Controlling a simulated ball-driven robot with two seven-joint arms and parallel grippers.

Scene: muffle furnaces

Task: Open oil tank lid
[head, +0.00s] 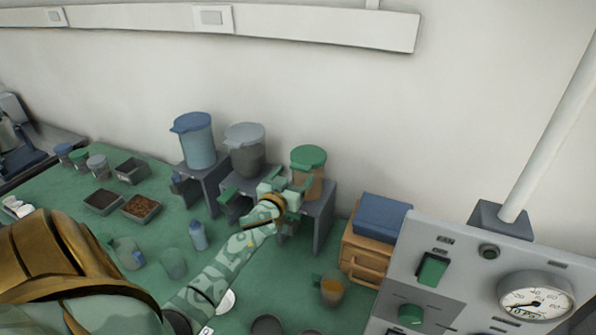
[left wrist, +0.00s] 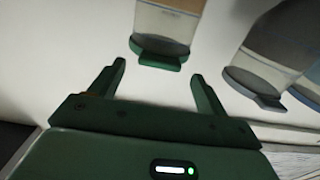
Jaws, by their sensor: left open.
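Three lidded tanks stand on grey stands along the wall. One has a blue lid (head: 190,121), one a grey lid (head: 244,134) and one a green lid (head: 308,156) over an amber body (head: 314,188). All lids look shut. I cannot tell by label which is the oil tank. My left gripper (head: 287,183) is open and empty, just in front of the green-lidded tank. In the left wrist view, where the tanks appear upside down, the green lid's tab (left wrist: 158,60) lies between the open fingers (left wrist: 158,72), seemingly apart from both. My right gripper is not in view.
A blue box (head: 382,216) on a wooden drawer unit (head: 366,256) stands right of the tanks. A control panel with a gauge (head: 536,298) fills the lower right. Small cups, a bottle (head: 198,236) and dark trays (head: 104,201) stand on the green bench top.

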